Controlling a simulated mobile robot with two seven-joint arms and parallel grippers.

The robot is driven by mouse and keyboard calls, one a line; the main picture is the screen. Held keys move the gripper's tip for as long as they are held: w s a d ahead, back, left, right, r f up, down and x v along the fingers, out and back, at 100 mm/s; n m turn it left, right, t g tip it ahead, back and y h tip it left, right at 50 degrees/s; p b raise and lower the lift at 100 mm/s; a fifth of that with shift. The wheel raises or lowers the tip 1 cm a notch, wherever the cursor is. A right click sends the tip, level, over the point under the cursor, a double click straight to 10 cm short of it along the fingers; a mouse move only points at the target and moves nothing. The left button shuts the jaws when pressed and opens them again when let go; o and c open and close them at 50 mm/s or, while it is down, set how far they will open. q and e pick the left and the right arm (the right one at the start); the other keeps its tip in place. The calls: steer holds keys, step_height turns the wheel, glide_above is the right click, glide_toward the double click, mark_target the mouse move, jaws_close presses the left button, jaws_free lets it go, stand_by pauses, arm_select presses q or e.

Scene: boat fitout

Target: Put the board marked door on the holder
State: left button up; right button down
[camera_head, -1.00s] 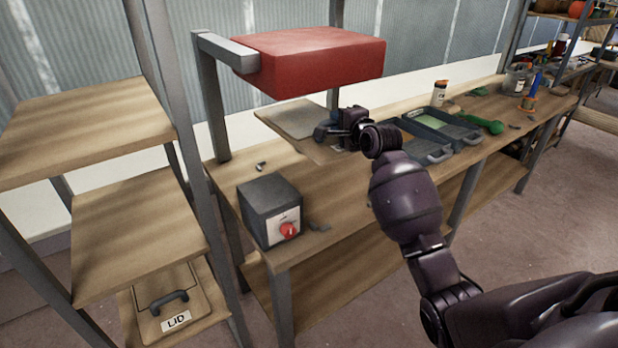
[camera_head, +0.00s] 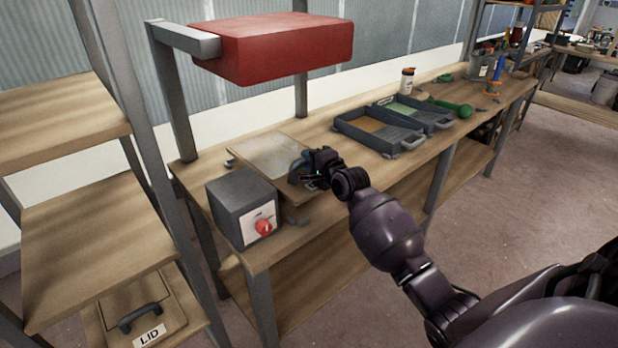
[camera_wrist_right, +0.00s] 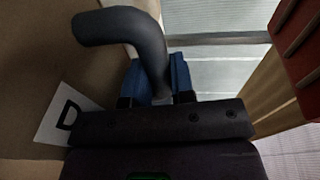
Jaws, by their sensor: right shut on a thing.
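My right gripper (camera_head: 312,170) is shut on the dark curved handle of a flat wooden board (camera_head: 268,150). The board lies roughly level, low over the bench beneath the red block, just behind and right of the grey box. I cannot tell whether it touches the bench. In the right wrist view the handle (camera_wrist_right: 125,35) is between the blue jaw pads, and a white label (camera_wrist_right: 62,115) shows a "D"; the rest is hidden by the gripper. My left gripper is out of view.
A grey box (camera_head: 238,205) with a red knob stands close to the board. A red block (camera_head: 280,45) on a grey arm overhangs it. Trays (camera_head: 385,135) stand farther right. A board marked LID (camera_head: 160,310) lies on the lower left shelf.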

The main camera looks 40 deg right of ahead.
step_height(320, 180, down, 5)
steer(key=shift+b, duration=0.7)
steer(key=c, duration=1)
jaws_free()
steer(key=shift+f, duration=0.15)
